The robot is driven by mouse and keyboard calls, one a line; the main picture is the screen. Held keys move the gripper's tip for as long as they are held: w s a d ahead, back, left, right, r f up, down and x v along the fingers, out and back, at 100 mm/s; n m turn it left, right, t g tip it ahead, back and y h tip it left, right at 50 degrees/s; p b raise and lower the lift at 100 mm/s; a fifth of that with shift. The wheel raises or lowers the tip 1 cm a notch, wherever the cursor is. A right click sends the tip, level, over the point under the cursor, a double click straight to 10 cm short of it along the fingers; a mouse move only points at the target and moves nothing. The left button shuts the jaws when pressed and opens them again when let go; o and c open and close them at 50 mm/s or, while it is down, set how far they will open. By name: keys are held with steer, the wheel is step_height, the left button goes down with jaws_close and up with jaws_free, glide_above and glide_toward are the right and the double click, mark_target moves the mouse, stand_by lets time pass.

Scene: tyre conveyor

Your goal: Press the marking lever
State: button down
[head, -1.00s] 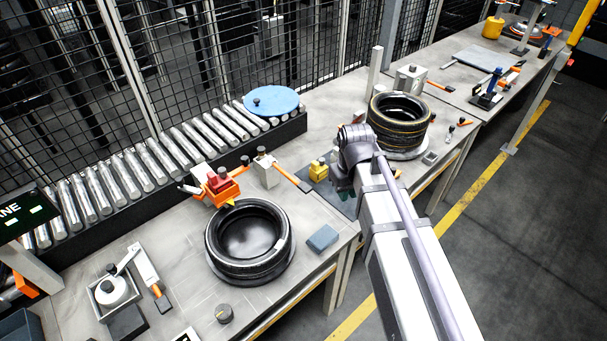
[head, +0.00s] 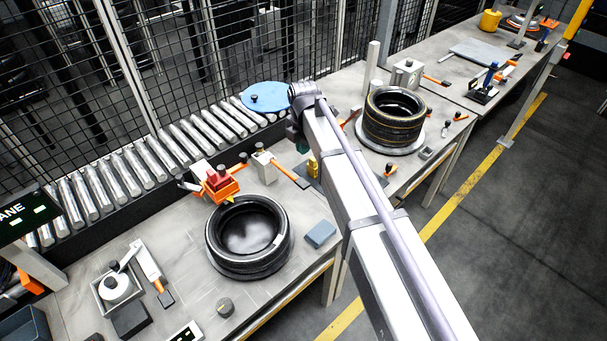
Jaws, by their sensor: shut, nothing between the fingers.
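A lever with an orange handle (head: 285,172) runs from a small grey post (head: 265,165) on the near bench, pointing down to the right. Left of it, an orange and red device (head: 218,184) with a yellow tip stands at the back edge of a black tyre (head: 247,238). No label shows which lever is the marking one. A similar orange lever (head: 437,80) sticks out from a grey box farther back. My gripper (head: 303,145) shows only as a small dark green end below my wrist, right of and behind the near lever. It appears apart from the lever and empty.
Stacked tyres (head: 395,118) stand on a round plate behind my arm. A yellow block (head: 312,166) is close to my gripper. The roller conveyor (head: 190,140) and a blue disc (head: 264,95) lie beyond. A blue-grey block (head: 320,234) sits by the bench edge.

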mark_target(304, 183)
step_height(304, 183, down, 14)
steer(key=b, duration=1.4)
